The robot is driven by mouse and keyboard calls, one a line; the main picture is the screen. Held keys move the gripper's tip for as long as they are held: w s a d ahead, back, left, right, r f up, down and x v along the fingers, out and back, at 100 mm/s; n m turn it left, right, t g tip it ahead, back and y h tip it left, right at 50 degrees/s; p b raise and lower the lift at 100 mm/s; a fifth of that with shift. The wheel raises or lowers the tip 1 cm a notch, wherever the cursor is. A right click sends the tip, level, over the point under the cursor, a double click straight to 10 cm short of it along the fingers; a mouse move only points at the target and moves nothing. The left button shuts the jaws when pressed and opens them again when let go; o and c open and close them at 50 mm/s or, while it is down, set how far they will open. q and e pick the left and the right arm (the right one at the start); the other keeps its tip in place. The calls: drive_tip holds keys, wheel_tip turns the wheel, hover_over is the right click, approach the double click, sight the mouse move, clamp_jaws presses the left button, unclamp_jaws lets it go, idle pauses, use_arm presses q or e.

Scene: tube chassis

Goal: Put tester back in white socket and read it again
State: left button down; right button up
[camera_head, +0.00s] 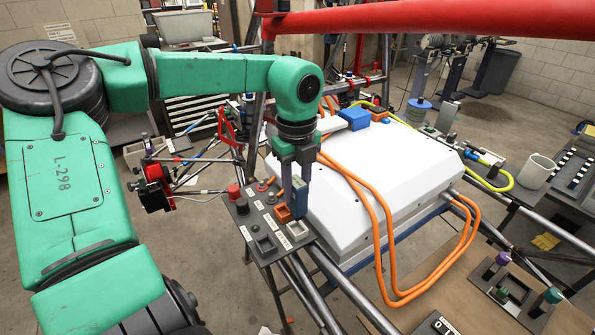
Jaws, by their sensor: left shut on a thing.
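My left gripper (294,188) points down over the grey control panel (263,252), shut on the blue tester (301,201). The tester's lower end is just above and behind the white socket (297,231), which looks empty. An orange socket (283,213) sits right beside the tester's lower end. I cannot tell whether the tester touches it. The fingers hide part of the tester, and any readout on it is too small to see. My right gripper is not in view.
The panel also carries a black knob (242,205), a red button (233,191) and a dark square socket (264,244). A white battery case (375,190) with orange cables (389,255) stands close on the right. A red tube (440,18) crosses overhead.

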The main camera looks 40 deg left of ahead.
sight(297, 201)
use_arm(q)
drive_tip(key=f+b, duration=0.1)
drive_tip(key=f, duration=0.1)
drive_tip(key=f+b, duration=0.1)
drive_tip(key=f, duration=0.1)
drive_tip(key=shift+w+f, duration=0.2)
drive_tip(key=shift+f, duration=0.05)
drive_tip(key=shift+s, duration=0.1)
drive_tip(key=shift+b, duration=0.35)
idle(0.4)
idle(0.4)
